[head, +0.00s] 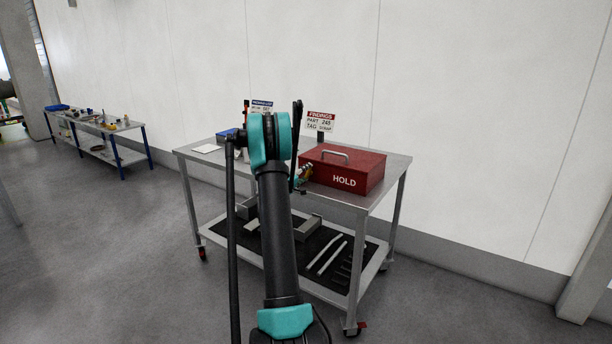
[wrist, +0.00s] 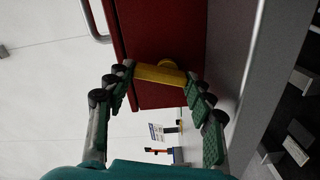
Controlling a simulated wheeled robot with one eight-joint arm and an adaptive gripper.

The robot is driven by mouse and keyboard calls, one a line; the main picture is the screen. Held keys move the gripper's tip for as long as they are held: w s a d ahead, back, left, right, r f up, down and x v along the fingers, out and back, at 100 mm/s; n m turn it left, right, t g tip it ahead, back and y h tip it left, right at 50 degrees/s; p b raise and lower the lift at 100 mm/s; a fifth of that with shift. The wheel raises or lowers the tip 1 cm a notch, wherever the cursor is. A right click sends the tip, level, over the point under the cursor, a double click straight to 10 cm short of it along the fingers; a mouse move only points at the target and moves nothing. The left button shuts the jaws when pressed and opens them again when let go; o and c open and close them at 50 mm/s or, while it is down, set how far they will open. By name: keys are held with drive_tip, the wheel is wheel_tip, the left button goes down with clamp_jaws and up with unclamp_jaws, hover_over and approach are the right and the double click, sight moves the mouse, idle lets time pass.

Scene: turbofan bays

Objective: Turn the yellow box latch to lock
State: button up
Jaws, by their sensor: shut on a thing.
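The red box (head: 345,173), marked HOLD, stands on the steel cart and shows from close up in the wrist view (wrist: 160,35). The yellow latch (wrist: 160,74) is a short bar with a round pivot on the box's face. In the wrist view it lies crosswise, running from the lid-handle side toward the cart-top side. My gripper (wrist: 160,78) is shut on the latch, with one fingertip at each end of the bar. In the head view my arm covers much of this spot, and only a small part of my gripper (head: 304,173) shows beside the box.
The cart top (head: 391,161) also holds a FINDINGS sign (head: 320,121), a second sign (head: 262,105) and a blue item (head: 226,136). The lower shelf (head: 372,256) holds metal bars. A white wall stands behind. Another bench (head: 98,130) is far left, with open floor between.

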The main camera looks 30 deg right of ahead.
drive_tip(key=shift+w+a+n, duration=0.1)
drive_tip(key=shift+w+n, duration=0.05)
drive_tip(key=shift+n, duration=1.85)
drive_tip(key=o, duration=1.2)
drive_tip(key=shift+c, duration=0.2)
